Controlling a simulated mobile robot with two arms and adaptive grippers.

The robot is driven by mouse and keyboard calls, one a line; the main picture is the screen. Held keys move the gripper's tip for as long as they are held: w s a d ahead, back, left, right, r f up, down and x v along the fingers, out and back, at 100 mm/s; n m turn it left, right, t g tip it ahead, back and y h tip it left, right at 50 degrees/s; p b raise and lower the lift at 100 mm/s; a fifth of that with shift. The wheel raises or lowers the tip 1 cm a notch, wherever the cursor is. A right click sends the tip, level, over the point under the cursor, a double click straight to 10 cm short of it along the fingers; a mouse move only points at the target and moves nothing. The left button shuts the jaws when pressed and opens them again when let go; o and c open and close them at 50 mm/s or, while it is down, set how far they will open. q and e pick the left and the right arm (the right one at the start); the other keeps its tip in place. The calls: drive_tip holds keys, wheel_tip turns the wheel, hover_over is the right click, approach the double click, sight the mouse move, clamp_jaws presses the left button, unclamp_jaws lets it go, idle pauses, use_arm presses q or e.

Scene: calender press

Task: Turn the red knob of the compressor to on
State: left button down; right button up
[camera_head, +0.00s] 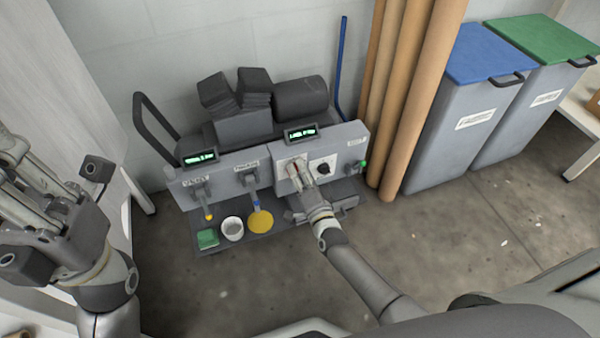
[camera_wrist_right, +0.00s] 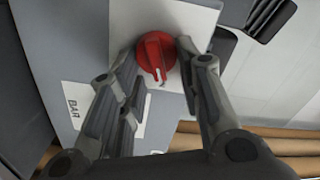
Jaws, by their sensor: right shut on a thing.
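The compressor (camera_head: 226,188) is a low grey machine against the wall with an angled front panel. Its red knob (camera_wrist_right: 156,54) shows in the right wrist view on a white plate, its ridge pointing down and slightly right. In the head view the knob is mostly hidden by my right gripper (camera_head: 298,172). The right gripper's fingers are on either side of the knob and shut on it. My left gripper (camera_head: 38,205) is at the far left of the head view, away from the compressor; its finger opening is unclear.
A black knob (camera_head: 323,169) sits just right of the gripper, with a green button (camera_head: 363,164) further right. A shelf below the panel holds a green block (camera_head: 207,238), a white cup (camera_head: 232,229) and a yellow disc (camera_head: 260,222). Brown tubes (camera_head: 424,100) and bins (camera_head: 457,125) stand right.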

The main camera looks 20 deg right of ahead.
drive_tip(key=shift+f+m, duration=0.1)
drive_tip(key=shift+m, duration=0.2)
idle(0.4)
drive_tip(key=o, duration=0.9)
drive_tip(key=shift+s, duration=0.1)
drive_tip(key=s, duration=1.1)
drive_tip(key=shift+s+d, duration=0.25)
drive_tip(key=shift+s, duration=0.15)
